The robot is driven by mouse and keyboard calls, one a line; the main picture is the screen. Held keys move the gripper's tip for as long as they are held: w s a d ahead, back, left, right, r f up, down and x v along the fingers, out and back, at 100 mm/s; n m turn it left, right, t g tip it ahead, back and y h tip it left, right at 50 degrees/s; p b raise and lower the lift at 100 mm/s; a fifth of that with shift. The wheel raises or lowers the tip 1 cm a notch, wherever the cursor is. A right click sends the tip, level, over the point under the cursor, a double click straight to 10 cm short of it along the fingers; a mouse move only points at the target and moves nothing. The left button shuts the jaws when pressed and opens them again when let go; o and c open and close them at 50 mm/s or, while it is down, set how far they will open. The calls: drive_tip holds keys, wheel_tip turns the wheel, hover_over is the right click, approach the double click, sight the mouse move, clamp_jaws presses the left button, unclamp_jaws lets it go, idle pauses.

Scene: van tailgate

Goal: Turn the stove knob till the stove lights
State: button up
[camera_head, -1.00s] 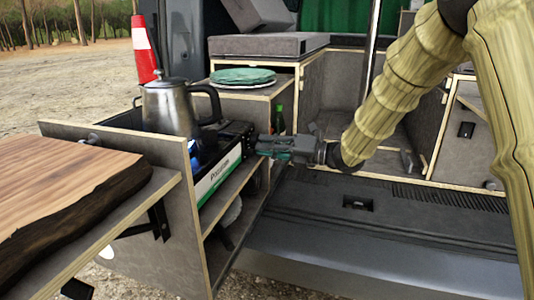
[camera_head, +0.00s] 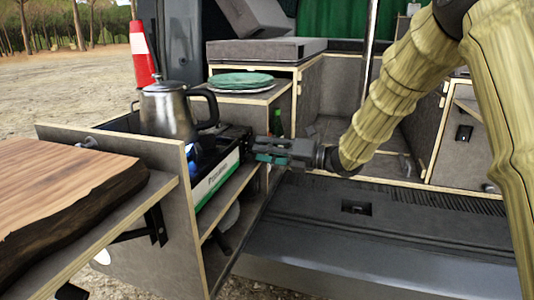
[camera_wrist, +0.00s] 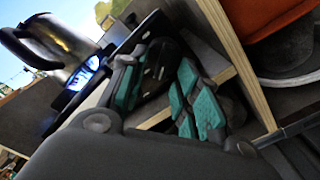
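The stove (camera_head: 232,142) is a dark unit in the pull-out drawer, largely hidden behind the drawer side and a metal kettle (camera_head: 168,110). My gripper (camera_head: 256,148) is at the stove's right end, coming in from the right. In the wrist view its two teal-padded fingers (camera_wrist: 160,92) stand on either side of the dark stove knob (camera_wrist: 156,68), which has small pale marks, and appear closed on it. The gripper is rolled, so the wrist view is tilted. A bright blue patch (camera_wrist: 88,70) shows under the kettle; I cannot tell for sure that it is flame.
A wooden board (camera_head: 70,190) lies on the shelf at the left. Green plates (camera_head: 241,79) sit on the cabinet behind the stove. A green bottle (camera_head: 277,124) stands just behind my gripper. The van floor (camera_head: 350,225) in front is clear.

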drive_tip(key=shift+r+p, duration=0.1)
drive_tip(key=shift+p, duration=0.25)
drive_tip(key=s+d+r+m+p, duration=0.1)
drive_tip(key=d+m+p, duration=0.4)
drive_tip(key=m+p, duration=0.7)
drive_tip(key=s+d+r+m+p, duration=0.1)
drive_tip(key=d+m+p, duration=0.5)
drive_tip(key=m+p, duration=0.7)
drive_tip(key=s+a+f+m+t+h+p, duration=0.25)
drive_tip(key=s+f+m+h+p, duration=0.45)
drive_tip(key=f, duration=0.4)
drive_tip(key=s+d+f+m+g+h+p, duration=0.1)
drive_tip(key=s+f, duration=0.3)
drive_tip(key=s, duration=0.4)
drive_tip(key=s+d+f+m+g+h+p, duration=0.1)
drive_tip(key=s+d+f+m+h+p, duration=0.2)
drive_tip(key=s, duration=0.6)
drive_tip(key=shift+s+d+f+m+g+h, duration=0.35)
drive_tip(key=shift+d+f, duration=0.35)
drive_tip(key=shift+f, duration=0.25)
